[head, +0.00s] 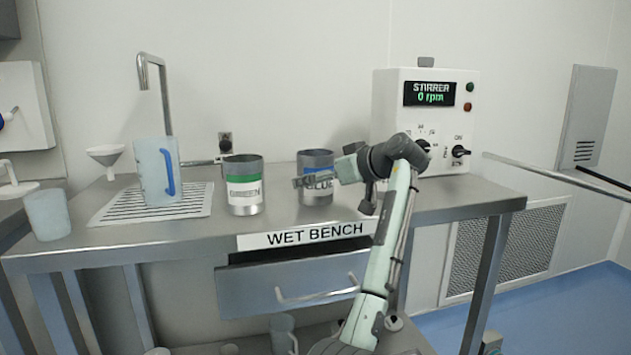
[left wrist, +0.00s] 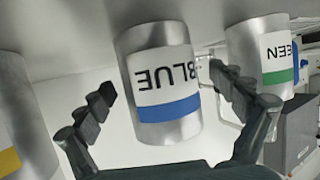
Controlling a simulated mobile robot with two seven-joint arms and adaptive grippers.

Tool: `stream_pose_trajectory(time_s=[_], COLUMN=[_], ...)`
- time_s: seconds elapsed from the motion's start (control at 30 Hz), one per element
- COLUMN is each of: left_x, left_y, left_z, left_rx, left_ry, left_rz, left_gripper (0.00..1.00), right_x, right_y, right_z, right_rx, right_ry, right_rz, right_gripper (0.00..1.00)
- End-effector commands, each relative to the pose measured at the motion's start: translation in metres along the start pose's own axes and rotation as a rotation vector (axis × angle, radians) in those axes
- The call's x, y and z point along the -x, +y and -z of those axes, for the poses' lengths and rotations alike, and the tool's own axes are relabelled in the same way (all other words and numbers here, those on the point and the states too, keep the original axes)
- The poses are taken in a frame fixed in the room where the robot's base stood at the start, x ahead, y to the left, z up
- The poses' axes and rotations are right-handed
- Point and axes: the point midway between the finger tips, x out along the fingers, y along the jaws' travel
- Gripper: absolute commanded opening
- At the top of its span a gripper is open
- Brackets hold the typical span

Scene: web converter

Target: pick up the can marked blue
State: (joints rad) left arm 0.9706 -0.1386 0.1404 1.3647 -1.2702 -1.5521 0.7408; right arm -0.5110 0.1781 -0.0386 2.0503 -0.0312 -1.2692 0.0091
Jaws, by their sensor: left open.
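The can marked blue (head: 318,197) is silver with a blue band and a BLUE label. It stands upright on the wet bench, right of the can marked green (head: 244,196). My left gripper (head: 309,181) is at the blue can's label height, reaching in from the right. In the left wrist view, the picture is upside down and the blue can (left wrist: 160,85) stands between the spread fingers of my left gripper (left wrist: 163,86). The gripper is open; whether a finger touches the can I cannot tell. My right gripper is out of view.
In the left wrist view the green can (left wrist: 262,55) is on one side and a yellow-banded can (left wrist: 25,110) on the other. The stirrer box (head: 390,95) stands behind my arm. A blue-handled jug (head: 155,175), funnel (head: 108,155) and tap (head: 165,95) are left.

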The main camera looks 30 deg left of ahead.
Motion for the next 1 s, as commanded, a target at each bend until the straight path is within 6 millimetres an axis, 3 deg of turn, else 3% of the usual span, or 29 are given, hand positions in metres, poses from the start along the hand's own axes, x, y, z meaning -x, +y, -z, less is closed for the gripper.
stream_pose_trajectory(time_s=[0.1, 0.33, 0.9, 1.0], left_x=[-0.0147, -0.0166, -0.0161, -0.0155], left_y=[-0.0002, 0.0004, 0.0005, 0.0005], left_z=[0.0003, -0.0003, -0.0002, 0.0015], left_rx=[-0.002, 0.000, -0.001, 0.001], left_ry=[0.000, 0.000, 0.000, 0.003], left_rz=[0.002, -0.001, -0.001, -0.002], left_gripper=[0.94, 0.94, 0.23, 0.23], right_x=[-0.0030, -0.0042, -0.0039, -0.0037], right_y=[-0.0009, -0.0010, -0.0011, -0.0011], right_z=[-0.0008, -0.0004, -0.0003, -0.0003], right_rx=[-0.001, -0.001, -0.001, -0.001], right_ry=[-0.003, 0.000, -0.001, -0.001], right_rz=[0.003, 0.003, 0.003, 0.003], right_gripper=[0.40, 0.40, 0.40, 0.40])
